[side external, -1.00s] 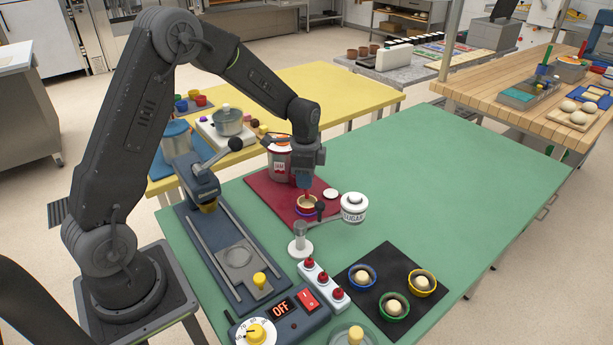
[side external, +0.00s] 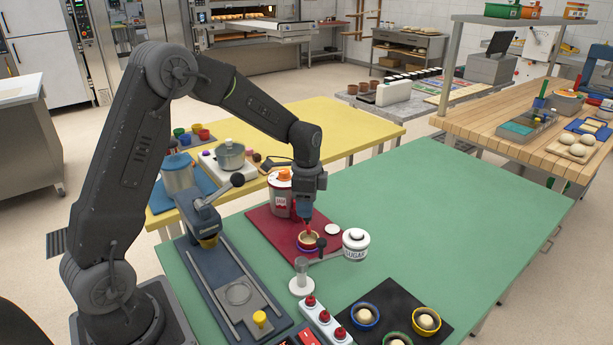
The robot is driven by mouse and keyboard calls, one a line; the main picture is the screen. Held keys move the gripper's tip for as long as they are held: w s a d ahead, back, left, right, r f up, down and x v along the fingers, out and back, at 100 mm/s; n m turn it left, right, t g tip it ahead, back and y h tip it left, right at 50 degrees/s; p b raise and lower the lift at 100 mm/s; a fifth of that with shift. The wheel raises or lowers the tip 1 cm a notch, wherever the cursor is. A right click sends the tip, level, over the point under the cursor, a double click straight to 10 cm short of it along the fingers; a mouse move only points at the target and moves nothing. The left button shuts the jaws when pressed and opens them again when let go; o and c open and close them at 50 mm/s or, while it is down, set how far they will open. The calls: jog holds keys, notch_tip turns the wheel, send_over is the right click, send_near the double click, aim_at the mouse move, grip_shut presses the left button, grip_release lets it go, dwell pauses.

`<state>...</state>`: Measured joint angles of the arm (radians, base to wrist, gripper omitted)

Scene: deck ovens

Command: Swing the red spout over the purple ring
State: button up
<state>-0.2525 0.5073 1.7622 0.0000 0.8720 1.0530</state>
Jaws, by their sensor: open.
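The jam jar (side external: 279,196), white with a red label and an orange top, stands on the dark red board. A small red piece (side external: 308,228), which looks like the spout's end, shows just under my gripper. It appears over a small pale cup (side external: 308,238) with a purple ring (side external: 308,248) at its base. My gripper (side external: 306,212) points down right above the red piece, open. Its fingers are small in view and hide the spout's upper part, so I cannot tell whether they touch it or whether it is exactly centred over the ring.
A white stand (side external: 301,279) and a red-button strip (side external: 323,318) are in front. A blue press (side external: 208,224) is left. The green table (side external: 420,210) is clear to the right.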

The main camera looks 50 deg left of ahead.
notch_tip(320, 180, up, 11)
jog(key=shift+f, duration=0.15)
jog(key=s+d+r+n+t, duration=0.2)
jog(key=s+d+r, duration=0.2)
jog(key=s, duration=0.2)
jog(key=s+d+r+n+t, duration=0.1)
jog(key=s+d+r+n, duration=0.25)
jog(key=s, duration=0.35)
jog(key=s+d+f+n+t, duration=0.2)
jog(key=s+d+n, duration=0.1)
jog(key=s, duration=0.7)
jog(key=shift+s+d+n+t, duration=0.3)
jog(key=shift+s+d+n, duration=0.05)
jog(key=shift+s+d, duration=0.05)
